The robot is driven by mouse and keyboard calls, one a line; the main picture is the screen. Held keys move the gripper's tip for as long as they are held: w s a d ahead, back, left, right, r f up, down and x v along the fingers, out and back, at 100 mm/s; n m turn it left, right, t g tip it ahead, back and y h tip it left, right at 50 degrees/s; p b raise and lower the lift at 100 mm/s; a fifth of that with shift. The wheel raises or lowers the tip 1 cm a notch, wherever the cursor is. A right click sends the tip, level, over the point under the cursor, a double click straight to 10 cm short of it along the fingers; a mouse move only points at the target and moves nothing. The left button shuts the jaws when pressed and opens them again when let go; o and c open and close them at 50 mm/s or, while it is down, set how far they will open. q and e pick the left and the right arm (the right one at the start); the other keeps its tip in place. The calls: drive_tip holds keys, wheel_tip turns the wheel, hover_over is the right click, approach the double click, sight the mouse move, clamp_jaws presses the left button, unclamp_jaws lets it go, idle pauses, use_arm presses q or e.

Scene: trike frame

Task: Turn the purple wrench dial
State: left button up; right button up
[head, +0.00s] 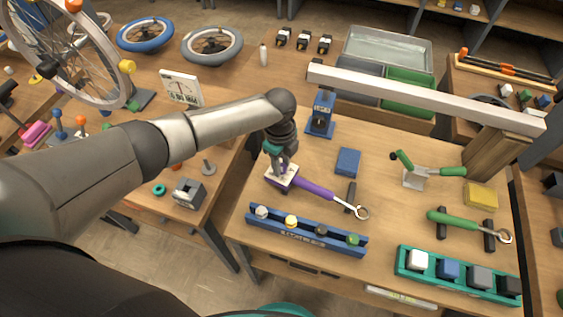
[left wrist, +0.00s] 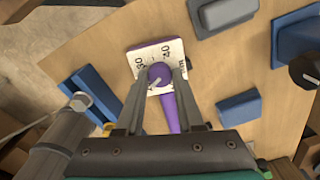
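The purple wrench (head: 315,190) lies on the wooden bench with its ring end toward the lower right. At its other end is a white scale plate (head: 290,183) with black numbers. In the left wrist view a round purple dial knob (left wrist: 158,73) with a pale pointer line sits on this plate (left wrist: 146,53). My left gripper (head: 281,169) points down over the plate. Its fingers (left wrist: 163,72) stand on both sides of the knob, with a small gap seen at the right finger. Whether the left finger touches cannot be told. My right gripper is out of view.
A blue rack (head: 305,234) stands in front of the wrench, and a blue block (head: 348,162) lies behind it. A green wrench (head: 455,220) rests on supports to the right. A long grey beam (head: 420,95) spans the back of the bench. A teal tray (head: 455,285) is front right.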

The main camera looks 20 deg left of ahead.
use_arm(q)
drive_tip(key=o, duration=0.5)
wheel_tip(320, 180, up, 15)
drive_tip(key=shift+s+a+r+p, duration=0.15)
drive_tip(key=shift+p, duration=1)
